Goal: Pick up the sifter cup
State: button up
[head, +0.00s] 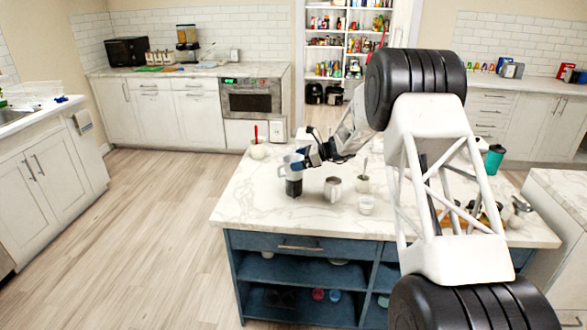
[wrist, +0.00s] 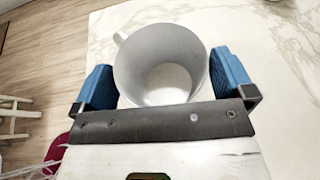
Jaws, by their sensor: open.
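A pale grey-white cup (wrist: 150,50) with a handle at its upper left fills the middle of the wrist view, and I look into its open mouth. In the head view a pale cup (head: 291,165) with a handle on its left stands on the marble-topped island (head: 258,206), above a dark lower part. I cannot tell for sure that it is the sifter cup. My gripper (wrist: 163,80) is open, its blue fingers on either side of the cup, with a small gap visible at the right. In the head view my gripper (head: 306,158) is at the cup's right side.
A grey metallic mug (head: 333,188) stands just right of the cup. Behind it is a white container with a spoon (head: 363,180), and a small glass (head: 367,205) is nearer. A white pot with a red utensil (head: 257,150) stands at the back left. The island's front left is clear.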

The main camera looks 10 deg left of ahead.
jog(key=shift+a+f, duration=0.25)
jog(key=shift+a, duration=0.35)
jog(key=shift+c, duration=0.5)
jog(key=c, duration=0.5)
jog(key=shift+r, duration=0.2)
jog(key=shift+r, duration=0.6)
notch_tip(320, 180, up, 2)
jog(key=s+d, duration=0.1)
jog(key=s, duration=0.4)
jog(key=s+d+r, duration=0.1)
jog(key=s+d, duration=0.1)
jog(key=s, duration=0.3)
jog(key=s+d, duration=0.1)
jog(key=s, duration=0.4)
jog(key=shift+s+d+r, duration=0.2)
jog(key=shift+d, duration=0.1)
